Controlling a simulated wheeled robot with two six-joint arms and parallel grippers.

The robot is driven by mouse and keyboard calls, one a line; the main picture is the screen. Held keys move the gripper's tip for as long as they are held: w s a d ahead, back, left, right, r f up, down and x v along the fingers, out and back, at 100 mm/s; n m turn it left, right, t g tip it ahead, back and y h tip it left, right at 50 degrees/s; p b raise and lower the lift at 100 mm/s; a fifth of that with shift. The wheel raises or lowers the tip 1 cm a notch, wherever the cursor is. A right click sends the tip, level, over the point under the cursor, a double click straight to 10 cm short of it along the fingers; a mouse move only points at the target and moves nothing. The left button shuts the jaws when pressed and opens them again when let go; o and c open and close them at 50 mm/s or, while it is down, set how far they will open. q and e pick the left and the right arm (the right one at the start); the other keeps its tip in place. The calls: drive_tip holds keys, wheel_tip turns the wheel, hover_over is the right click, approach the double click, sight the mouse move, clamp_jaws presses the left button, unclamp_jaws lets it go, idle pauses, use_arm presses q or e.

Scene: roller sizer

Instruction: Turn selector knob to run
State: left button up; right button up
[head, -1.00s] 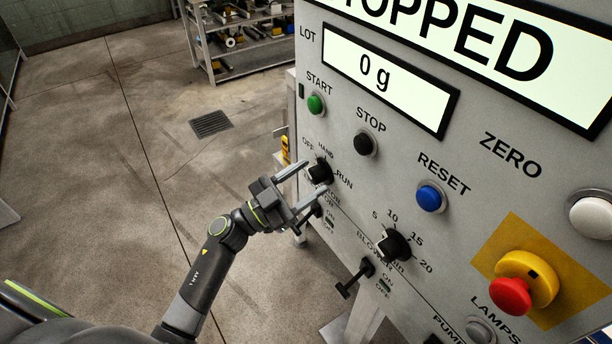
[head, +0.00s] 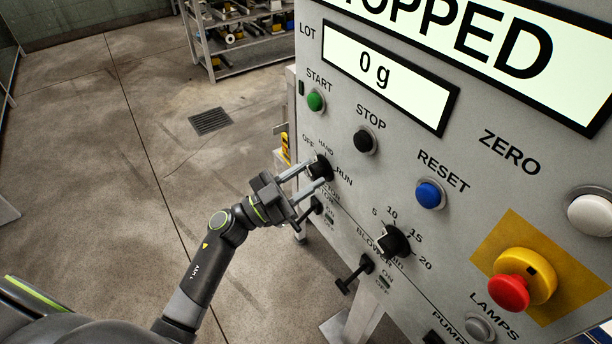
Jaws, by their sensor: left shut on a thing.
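The selector knob (head: 321,168) is a black rotary knob on the grey panel, with the labels OFF, HAND and RUN around it. My left gripper (head: 312,176) is shut on this knob, with one finger at its upper left and the other at its lower right. The fingers hide part of the knob, so I cannot tell exactly where its pointer stands. The large display (head: 480,40) reads "STOPPED" with its start cut off. My right gripper is not in view.
The panel (head: 470,215) also carries a green START button (head: 316,101), a black STOP button (head: 365,141), a blue RESET button (head: 430,194), a numbered dial (head: 393,242), a black lever switch (head: 356,273) and a red emergency stop (head: 509,293). Open floor lies left.

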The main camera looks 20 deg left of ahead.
use_arm(q)
drive_tip(key=m+g, duration=0.1)
drive_tip(key=m, duration=0.2)
drive_tip(key=m+g+h+p, duration=0.1)
drive_tip(key=m, duration=0.2)
drive_tip(key=m+g, duration=0.2)
drive_tip(key=shift+w+a+r+m+h+p, duration=0.1)
drive_tip(key=shift+a+r+m+h+p, duration=0.05)
drive_tip(key=shift+m+h+p, duration=0.2)
drive_tip(key=m, duration=0.2)
drive_tip(key=m+g+p, duration=0.1)
drive_tip(key=m, duration=0.1)
drive_tip(key=shift+r+g, duration=0.1)
drive_tip(key=shift+g, duration=0.2)
drive_tip(key=m, duration=0.2)
drive_tip(key=m+y, duration=0.1)
drive_tip(key=m, duration=0.1)
drive_tip(key=shift+r+g+y+p, duration=0.1)
drive_tip(key=shift+g+y+p, duration=0.15)
drive_tip(key=shift+g+p, duration=0.15)
drive_tip(key=m+y, duration=0.1)
drive_tip(key=m, duration=0.3)
drive_tip(key=shift+g+y+p, duration=0.3)
drive_tip(key=shift+g+y, duration=0.1)
drive_tip(key=m+y, duration=0.1)
drive_tip(key=m, duration=0.2)
drive_tip(key=shift+r+m+y, duration=0.1)
drive_tip(key=shift+m+y, duration=0.15)
drive_tip(key=shift+y, duration=0.15)
